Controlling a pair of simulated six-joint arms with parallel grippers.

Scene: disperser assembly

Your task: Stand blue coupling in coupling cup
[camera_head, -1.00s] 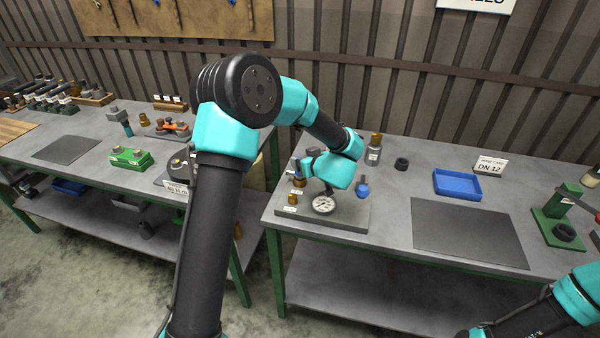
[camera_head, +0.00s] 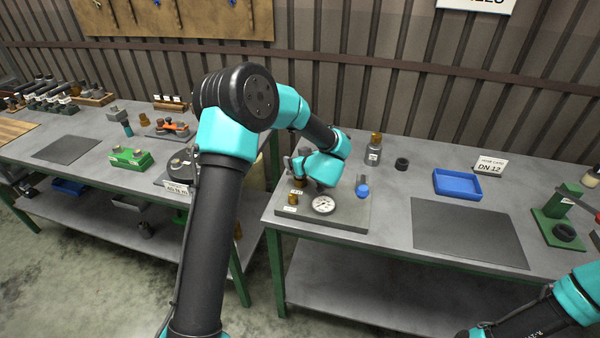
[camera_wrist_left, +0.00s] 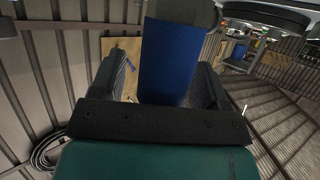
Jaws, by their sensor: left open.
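My left gripper (camera_head: 292,163) is over the left back part of the grey fixture plate (camera_head: 345,217). In the left wrist view its fingers (camera_wrist_left: 163,85) are open, with a blue cylinder, seemingly the blue coupling (camera_wrist_left: 170,60), between them. A dark grey part covers its top and the palm hides its lower end. I cannot tell whether the fingers touch it. In the head view the gripper hides most of it, and I cannot make out the coupling cup or the coupling's seating. My right gripper is out of view.
The plate also carries a round dial gauge (camera_head: 323,205), a small brass part (camera_head: 293,199) and a blue rounded piece (camera_head: 362,190). A brass-topped bottle (camera_head: 374,150), a black ring (camera_head: 402,164) and a blue tray (camera_head: 457,196) stand nearby. The dark mat (camera_head: 468,233) is clear.

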